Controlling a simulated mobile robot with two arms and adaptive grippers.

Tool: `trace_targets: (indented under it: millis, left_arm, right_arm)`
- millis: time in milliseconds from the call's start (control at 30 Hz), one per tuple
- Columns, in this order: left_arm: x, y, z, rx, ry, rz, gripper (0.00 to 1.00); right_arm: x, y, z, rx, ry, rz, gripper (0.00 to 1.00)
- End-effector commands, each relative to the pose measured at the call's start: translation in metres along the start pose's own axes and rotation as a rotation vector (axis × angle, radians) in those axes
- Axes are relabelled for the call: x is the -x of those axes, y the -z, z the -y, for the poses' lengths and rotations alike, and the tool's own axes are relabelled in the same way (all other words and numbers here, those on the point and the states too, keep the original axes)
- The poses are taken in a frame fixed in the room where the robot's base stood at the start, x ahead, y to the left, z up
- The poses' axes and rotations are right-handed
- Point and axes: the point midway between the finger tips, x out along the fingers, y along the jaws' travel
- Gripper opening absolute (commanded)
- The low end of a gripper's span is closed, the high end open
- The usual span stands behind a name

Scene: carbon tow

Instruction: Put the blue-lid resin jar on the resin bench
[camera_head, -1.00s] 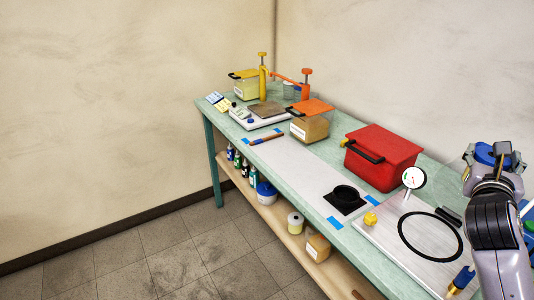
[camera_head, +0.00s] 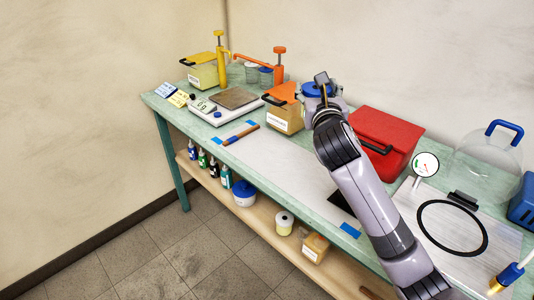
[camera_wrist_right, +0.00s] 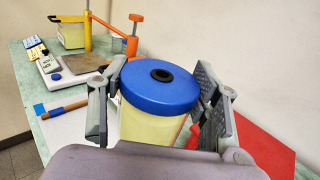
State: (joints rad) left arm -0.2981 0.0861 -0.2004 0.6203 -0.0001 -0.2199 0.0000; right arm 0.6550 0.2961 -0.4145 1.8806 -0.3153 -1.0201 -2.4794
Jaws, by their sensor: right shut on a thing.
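My right gripper (camera_head: 322,88) is shut on the blue-lid resin jar (camera_head: 311,89), held above the bench beside an orange-lid box. In the right wrist view the jar's blue lid (camera_wrist_right: 160,86) with a dark centre hole and its pale yellow body (camera_wrist_right: 146,122) show between the two fingers (camera_wrist_right: 160,95). The jar looks upright; its base is hidden. The resin bench (camera_head: 180,118) is a long green-topped table with a scale, pumps and boxes along it. My left gripper is not in view.
An orange-lid box (camera_head: 284,116), a red box (camera_head: 385,130) and a scale (camera_head: 222,108) stand near the jar. Yellow and orange pumps (camera_head: 220,60) stand at the far end. A pale mat (camera_head: 275,160) has free room. A blue-lid tub (camera_head: 244,195) stands on the lower shelf.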

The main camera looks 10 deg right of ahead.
Motion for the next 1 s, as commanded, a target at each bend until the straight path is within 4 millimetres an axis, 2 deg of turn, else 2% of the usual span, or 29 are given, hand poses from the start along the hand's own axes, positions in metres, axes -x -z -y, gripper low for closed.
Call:
trace_targets:
  millis: [500,600,833,1000]
  left_arm:
    - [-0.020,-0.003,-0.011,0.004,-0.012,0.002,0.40]
    - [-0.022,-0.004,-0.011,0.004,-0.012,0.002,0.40]
    - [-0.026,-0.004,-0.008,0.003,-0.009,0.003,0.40]
    - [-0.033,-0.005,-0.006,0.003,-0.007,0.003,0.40]
  right_arm:
    - [0.001,0.128,-0.001,-0.002,-0.001,-0.006,0.19]
    - [0.001,0.144,-0.001,-0.001,-0.001,-0.004,0.19]
    - [0.001,0.164,-0.001,-0.001,-0.001,-0.003,0.19]
    - [0.001,0.191,-0.001,-0.002,-0.001,-0.003,0.19]
